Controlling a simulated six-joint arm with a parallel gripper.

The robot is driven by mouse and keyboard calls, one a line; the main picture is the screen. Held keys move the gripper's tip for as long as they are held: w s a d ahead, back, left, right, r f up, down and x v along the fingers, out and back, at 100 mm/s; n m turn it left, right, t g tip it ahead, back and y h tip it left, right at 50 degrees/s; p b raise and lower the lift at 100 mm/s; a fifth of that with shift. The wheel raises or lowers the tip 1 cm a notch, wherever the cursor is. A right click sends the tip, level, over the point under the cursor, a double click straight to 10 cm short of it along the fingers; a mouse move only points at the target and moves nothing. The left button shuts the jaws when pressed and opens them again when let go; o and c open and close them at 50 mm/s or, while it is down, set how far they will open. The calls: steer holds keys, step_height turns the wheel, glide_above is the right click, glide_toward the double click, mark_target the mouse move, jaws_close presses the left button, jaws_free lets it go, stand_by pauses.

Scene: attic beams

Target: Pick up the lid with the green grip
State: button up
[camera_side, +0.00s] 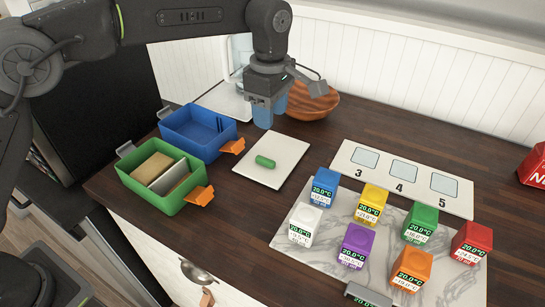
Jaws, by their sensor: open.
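A blue box (170,137) and a green box (149,201) with orange latches stand left of the lid. A wooden bowl (316,103) is behind my gripper. Several coloured cubes stand on a marble board (330,250) at right, near a numbered white panel (420,178).

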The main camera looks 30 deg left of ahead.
glide_above(270, 161)
steer(key=f, duration=0.8)
steer(key=shift+s+d, duration=0.25)
steer(key=shift+s, duration=0.05)
steer(key=shift+w+a+f, duration=0.1)
steer(key=shift+w+f, duration=0.05)
steer(key=shift+f, duration=1.25)
steer(key=shift+w+a+f, duration=0.1)
steer(key=shift+w+f, duration=0.05)
steer(key=shift+f, duration=1.25)
steer(key=shift+c, duration=0.5)
jaws_close()
